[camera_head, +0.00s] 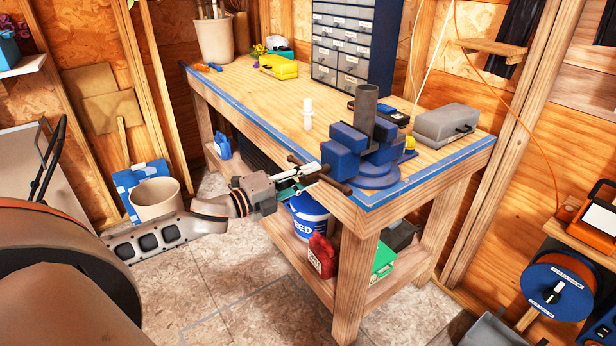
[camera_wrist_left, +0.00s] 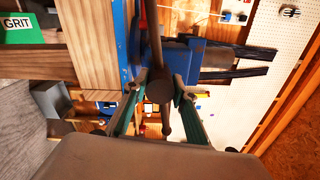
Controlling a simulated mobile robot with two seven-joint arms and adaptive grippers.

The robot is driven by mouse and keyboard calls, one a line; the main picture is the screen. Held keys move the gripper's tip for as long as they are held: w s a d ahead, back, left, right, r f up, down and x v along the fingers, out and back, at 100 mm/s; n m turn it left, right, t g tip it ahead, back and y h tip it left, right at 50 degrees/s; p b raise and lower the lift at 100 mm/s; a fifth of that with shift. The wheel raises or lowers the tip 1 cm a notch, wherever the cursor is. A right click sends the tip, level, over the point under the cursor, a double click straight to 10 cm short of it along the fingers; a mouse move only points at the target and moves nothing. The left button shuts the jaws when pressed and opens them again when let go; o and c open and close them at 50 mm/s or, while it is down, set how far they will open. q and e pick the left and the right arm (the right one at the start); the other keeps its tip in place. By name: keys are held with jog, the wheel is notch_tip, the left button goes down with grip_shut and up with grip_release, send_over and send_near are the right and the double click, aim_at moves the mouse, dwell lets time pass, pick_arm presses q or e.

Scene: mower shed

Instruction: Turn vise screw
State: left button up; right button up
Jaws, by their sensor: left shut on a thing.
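The blue vise (camera_head: 348,150) is mounted at the near corner of the workbench, with a grey upright pipe (camera_head: 365,105) at its jaws. Its screw handle (camera_head: 338,184) is a dark bar that slants down to the right in the head view. My left gripper (camera_head: 312,174) reaches in from the left and is shut on the vise screw. In the left wrist view the green-padded fingers (camera_wrist_left: 160,92) sit on both sides of the round screw end, and the handle bar (camera_wrist_left: 153,35) runs nearly upright between them. The blue vise body (camera_wrist_left: 185,60) shows behind. My right gripper is not in view.
The wooden workbench (camera_head: 250,95) carries a white bottle (camera_head: 307,114), a drawer cabinet (camera_head: 340,50) and a grey box (camera_head: 445,124). Below it are a blue bucket (camera_head: 308,222) and a red container (camera_head: 322,255). The floor (camera_head: 235,290) in front is clear.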

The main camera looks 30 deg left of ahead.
pick_arm(q)
jog(key=shift+f, duration=0.1)
dwell(0.7)
jog(key=o, duration=1.1)
jog(key=shift+a, duration=0.1)
jog(key=shift+c, duration=0.2)
jog(key=shift+s, duration=0.15)
jog(key=v, duration=1.1)
jog(key=shift+s, duration=0.4)
jog(key=shift+a, duration=0.1)
